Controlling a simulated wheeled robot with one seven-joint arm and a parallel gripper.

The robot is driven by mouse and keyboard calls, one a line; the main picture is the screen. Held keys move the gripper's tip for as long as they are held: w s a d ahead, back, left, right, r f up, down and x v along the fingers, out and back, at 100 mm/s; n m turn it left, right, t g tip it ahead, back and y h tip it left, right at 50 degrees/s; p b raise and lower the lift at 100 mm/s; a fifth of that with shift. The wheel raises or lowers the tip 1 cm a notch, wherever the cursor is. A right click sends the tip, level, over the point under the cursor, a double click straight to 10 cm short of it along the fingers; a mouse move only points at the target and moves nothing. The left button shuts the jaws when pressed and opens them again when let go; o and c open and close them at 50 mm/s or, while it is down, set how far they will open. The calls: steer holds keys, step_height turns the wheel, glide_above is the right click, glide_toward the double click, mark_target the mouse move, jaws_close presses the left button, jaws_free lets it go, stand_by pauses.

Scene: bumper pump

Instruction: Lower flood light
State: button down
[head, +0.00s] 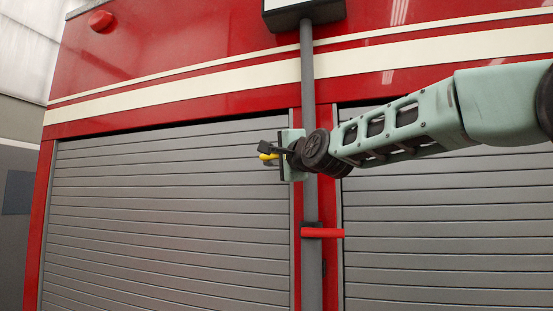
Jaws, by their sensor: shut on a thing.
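The flood light (305,8) is a dark grey box at the top edge of the head view, only its lower part in frame. It sits on top of a grey vertical pole (308,80) in front of the truck. A red handle (322,232) sticks out to the right from a dark collar on the pole. My gripper (268,153) is above that handle, apart from it, at the pole's left side. It is shut on a small yellow piece (268,157). My wrist hides part of the pole, and I cannot tell what the yellow piece joins to.
The red truck side (180,50) with cream stripes stands behind. Grey roller shutters (165,210) lie on both sides of the pole. A round red lamp (100,20) is at the upper left. The space around the red handle looks clear.

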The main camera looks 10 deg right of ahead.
step_height(320, 180, down, 7)
steer(key=b, duration=0.6)
steer(key=shift+f+b, duration=0.15)
steer(key=shift+b, duration=0.2)
steer(key=c, duration=1.4)
jaws_free()
steer(key=b+v, duration=0.9)
steer(key=v, duration=0.8)
steer(key=shift+s, duration=0.2)
